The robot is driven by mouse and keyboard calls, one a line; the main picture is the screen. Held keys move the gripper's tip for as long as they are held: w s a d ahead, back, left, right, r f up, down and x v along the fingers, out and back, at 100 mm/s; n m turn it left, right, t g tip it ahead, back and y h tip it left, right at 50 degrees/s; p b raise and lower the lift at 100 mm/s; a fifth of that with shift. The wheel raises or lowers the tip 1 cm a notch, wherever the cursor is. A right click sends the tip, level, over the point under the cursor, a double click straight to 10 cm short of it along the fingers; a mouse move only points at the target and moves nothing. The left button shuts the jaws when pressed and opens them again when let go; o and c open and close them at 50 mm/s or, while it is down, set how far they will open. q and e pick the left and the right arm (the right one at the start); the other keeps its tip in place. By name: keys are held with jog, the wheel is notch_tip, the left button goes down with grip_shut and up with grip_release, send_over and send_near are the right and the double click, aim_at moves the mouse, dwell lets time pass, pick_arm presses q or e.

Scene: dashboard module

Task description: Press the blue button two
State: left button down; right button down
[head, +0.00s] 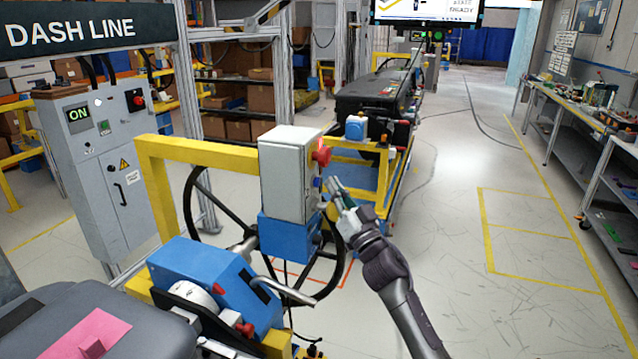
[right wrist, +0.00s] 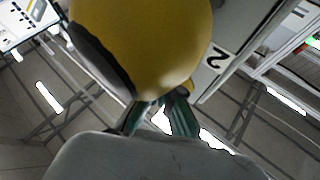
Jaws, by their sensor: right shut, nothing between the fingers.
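A pale grey control box (head: 288,172) stands on a blue base, with a red knob (head: 321,152) on its right side. A small blue button (head: 317,183) sits below the red knob. My right gripper (head: 333,184) is shut and empty, its tips just right of the blue button; I cannot tell whether they touch. A large yellow rounded thing (right wrist: 150,40) fills the upper middle there. The blue button does not show in that view. My left gripper is not in view.
A yellow frame (head: 200,146) and black steering wheel (head: 190,205) lie left of and behind the box. A blue unit (head: 205,280) stands in front. A black dashboard module (head: 370,95) is beyond. The floor to the right is open up to a workbench (head: 590,110).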

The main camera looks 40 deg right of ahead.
jog(key=shift+w, duration=0.1)
dwell(0.5)
jog(key=shift+w+a, duration=0.2)
jog(key=shift+w, duration=0.1)
jog(key=shift+w+a, duration=0.25)
jog(key=shift+w, duration=0.15)
dwell(0.8)
jog(key=shift+s, duration=0.1)
jog(key=shift+s+d+p, duration=0.3)
jog(key=shift+s+p, duration=0.05)
jog(key=shift+s, duration=0.1)
jog(key=shift+s+d, duration=0.1)
jog(key=shift+s, duration=0.1)
jog(key=s, duration=0.1)
jog(key=s+d, duration=0.1)
jog(key=s, duration=0.1)
jog(key=s+d+p, duration=0.1)
jog(key=shift+s+d, duration=0.15)
jog(key=shift+s, duration=0.05)
dwell(0.4)
